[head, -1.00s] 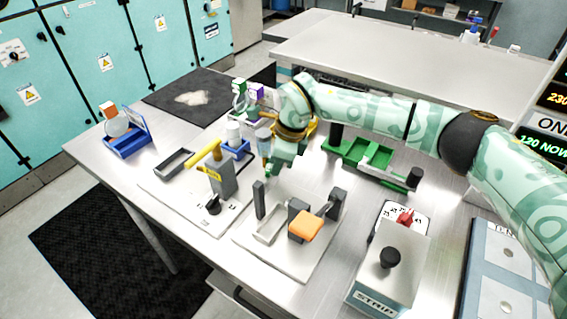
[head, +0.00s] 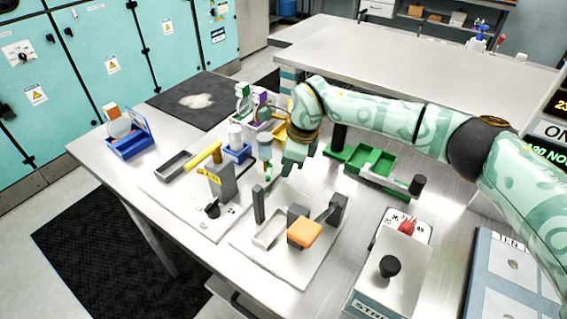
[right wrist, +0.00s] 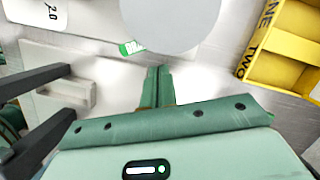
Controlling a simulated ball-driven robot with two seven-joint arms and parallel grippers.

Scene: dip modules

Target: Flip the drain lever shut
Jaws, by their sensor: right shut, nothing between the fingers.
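My right gripper (head: 287,171) is shut and empty, pointing down over the middle of the table. Just left of it in the head view is a pale upright vessel (head: 264,150) with a small green piece (head: 267,178) at its bottom. In the right wrist view my shut fingers (right wrist: 158,75) lie just below a large pale disc (right wrist: 172,18). A green piece with white lettering (right wrist: 131,47) sticks out at the disc's edge, apart from the fingers. It may be the drain lever; its lettering is only partly readable. My left gripper is out of view.
A grey post with a yellow bar (head: 203,156) stands left of the vessel. A plate with an orange block (head: 304,233) is in front. A green tray (head: 370,162) lies to the right; a yellow bin (right wrist: 281,42) shows in the wrist view.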

